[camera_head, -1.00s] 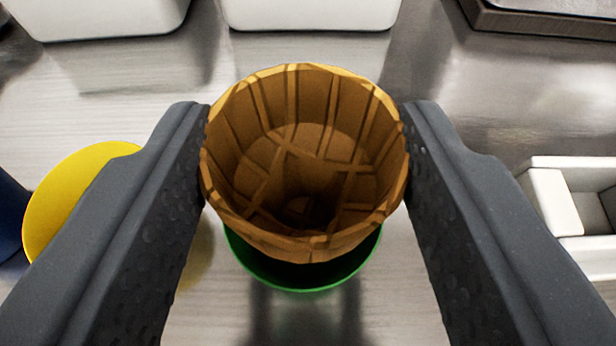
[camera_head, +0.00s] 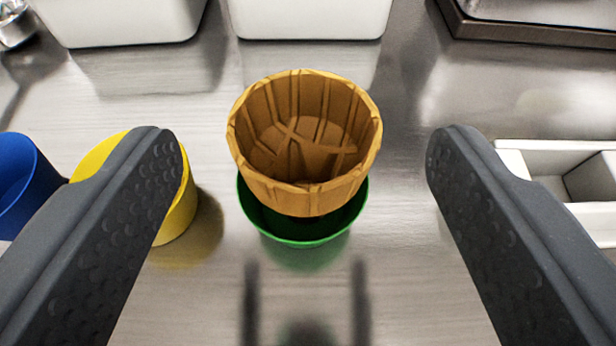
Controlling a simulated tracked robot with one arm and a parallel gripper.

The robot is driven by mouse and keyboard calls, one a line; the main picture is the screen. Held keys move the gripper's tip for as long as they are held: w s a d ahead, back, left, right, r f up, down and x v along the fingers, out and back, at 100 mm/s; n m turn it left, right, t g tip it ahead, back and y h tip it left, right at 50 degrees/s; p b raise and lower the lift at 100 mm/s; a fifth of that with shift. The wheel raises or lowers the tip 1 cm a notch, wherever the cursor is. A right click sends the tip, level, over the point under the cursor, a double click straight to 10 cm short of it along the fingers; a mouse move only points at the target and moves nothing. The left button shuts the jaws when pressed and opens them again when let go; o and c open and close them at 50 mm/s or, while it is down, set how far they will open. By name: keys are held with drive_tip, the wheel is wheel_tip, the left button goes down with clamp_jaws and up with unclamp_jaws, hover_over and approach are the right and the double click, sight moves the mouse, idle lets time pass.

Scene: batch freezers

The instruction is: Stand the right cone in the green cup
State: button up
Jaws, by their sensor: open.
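The brown waffle cone (camera_head: 303,185) stands in the green cup (camera_head: 302,237), mouth up, with its rim well above the cup's rim. It looks close to upright, perhaps slightly tilted. The green cup stands on the metal counter, and its lower part is mostly hidden by the cone and its own rim. My gripper (camera_head: 303,150) is open, with one finger on each side of the cone and a clear gap to both. It holds nothing. The cone's tip is hidden inside the cup.
A yellow cup (camera_head: 178,212) stands behind my left finger, and a blue cup (camera_head: 20,180) is at the left edge. A white divided container (camera_head: 570,150) is on the right. White tubs (camera_head: 308,18) and a dark-edged tray (camera_head: 530,28) line the back.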

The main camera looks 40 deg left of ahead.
drive_tip(key=v, duration=0.9)
drive_tip(key=shift+p, duration=0.4)
drive_tip(key=w+r+t+h, duration=0.2)
drive_tip(key=w+r+t, duration=0.1)
drive_tip(key=r, duration=0.7)
drive_tip(key=w+r+t+h, duration=0.2)
drive_tip(key=w+r+h, duration=0.15)
drive_tip(key=r, duration=0.65)
drive_tip(key=s+d+r+m+t+h, duration=0.1)
drive_tip(key=s+r+m+h, duration=0.1)
drive_tip(key=r, duration=0.6)
drive_tip(key=s+r+m+t+h, duration=0.2)
drive_tip(key=r+h, duration=0.1)
drive_tip(key=r, duration=0.5)
drive_tip(key=s+a+r+m+g+y, duration=0.1)
drive_tip(key=s+a+r, duration=0.3)
drive_tip(key=s, duration=0.5)
drive_tip(key=s+a+r+m+g+y, duration=0.1)
drive_tip(key=s+a+r+m+g, duration=0.1)
drive_tip(key=s+r, duration=0.4)
drive_tip(key=s+a, duration=0.1)
drive_tip(key=s, duration=0.1)
drive_tip(key=shift+s+a+g, duration=0.3)
drive_tip(key=shift+s+a, duration=0.1)
